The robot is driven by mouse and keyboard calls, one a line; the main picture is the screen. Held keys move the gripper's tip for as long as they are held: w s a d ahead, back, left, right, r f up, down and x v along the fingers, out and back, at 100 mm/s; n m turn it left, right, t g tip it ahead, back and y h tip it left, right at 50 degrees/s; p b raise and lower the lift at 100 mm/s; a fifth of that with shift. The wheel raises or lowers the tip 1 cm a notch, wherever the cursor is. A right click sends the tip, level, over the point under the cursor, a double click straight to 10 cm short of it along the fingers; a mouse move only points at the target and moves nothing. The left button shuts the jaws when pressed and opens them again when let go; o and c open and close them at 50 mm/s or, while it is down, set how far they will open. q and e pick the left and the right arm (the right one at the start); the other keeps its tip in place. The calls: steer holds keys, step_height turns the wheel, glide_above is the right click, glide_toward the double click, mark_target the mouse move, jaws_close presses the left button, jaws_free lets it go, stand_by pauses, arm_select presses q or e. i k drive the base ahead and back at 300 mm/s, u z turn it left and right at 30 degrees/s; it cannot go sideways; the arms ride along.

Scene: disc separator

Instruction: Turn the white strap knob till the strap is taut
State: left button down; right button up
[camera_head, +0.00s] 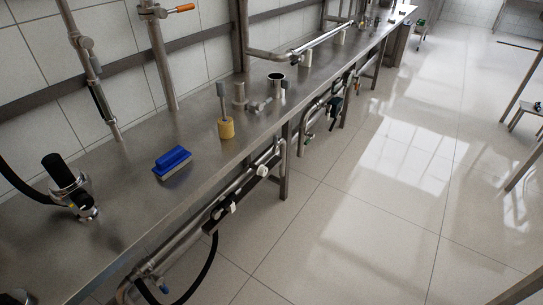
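Two small white knob-like parts show under the front edge of the steel bench: an upper one (262,170) and a lower one (232,207). They sit on or beside a dark bar along the pipework. I cannot tell which, if either, is the strap knob. No strap can be made out, so its tension cannot be seen. Neither of my grippers is in view.
The steel bench (125,215) runs from lower left to the far top. On it are a blue brush (172,161), a yellow-based tool (226,128), a metal cup (276,80) and a black-and-steel hose fitting (68,180).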

mark_target(262, 171)
steer(key=z, duration=1.3)
steer(key=i, duration=0.7)
steer(key=u, duration=3.6)
steer(key=k, duration=0.65)
steer(key=z, duration=1)
